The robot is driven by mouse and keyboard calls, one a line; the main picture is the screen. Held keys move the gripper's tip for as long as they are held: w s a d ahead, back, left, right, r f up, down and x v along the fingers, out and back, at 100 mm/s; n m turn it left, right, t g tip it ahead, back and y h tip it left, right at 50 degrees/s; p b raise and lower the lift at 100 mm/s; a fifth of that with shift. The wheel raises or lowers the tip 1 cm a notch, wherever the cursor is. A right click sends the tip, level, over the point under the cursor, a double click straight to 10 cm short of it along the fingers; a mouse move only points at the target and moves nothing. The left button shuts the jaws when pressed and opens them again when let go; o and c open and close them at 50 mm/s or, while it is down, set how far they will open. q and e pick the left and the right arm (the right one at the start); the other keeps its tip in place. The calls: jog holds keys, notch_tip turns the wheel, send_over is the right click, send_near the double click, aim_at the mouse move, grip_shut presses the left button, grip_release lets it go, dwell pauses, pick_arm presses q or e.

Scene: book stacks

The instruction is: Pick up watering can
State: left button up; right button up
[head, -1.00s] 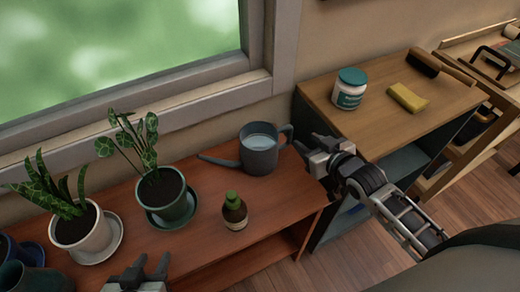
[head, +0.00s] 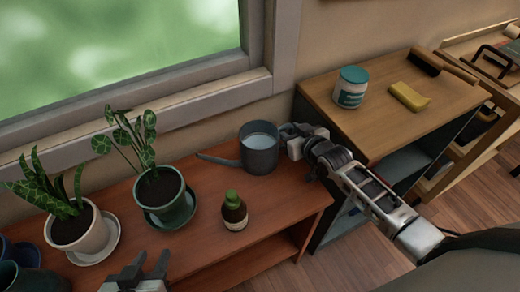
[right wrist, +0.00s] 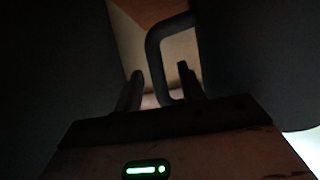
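The grey watering can (head: 258,155) stands upright on the reddish wooden shelf (head: 290,205), its spout to the left and its handle side to the right. My right gripper (head: 288,132) is at the handle, on the can's right side. In the right wrist view, the handle (right wrist: 154,55) comes down between the two spread fingers (right wrist: 160,88), with a gap visible beside it. Contact cannot be made out in the dark view. My left gripper (head: 147,268) is open and empty at the bottom edge, in front of the plants.
A green plant pot (head: 165,200) and a white plant pot (head: 85,232) stand to the left. A wooden cabinet (head: 400,125) on the right holds a jar (head: 350,88) and a yellow sponge (head: 409,96).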

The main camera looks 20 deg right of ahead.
grip_shut()
dwell(1.1)
jog(key=shift+w+r, duration=0.1)
jog(key=shift+r, duration=0.05)
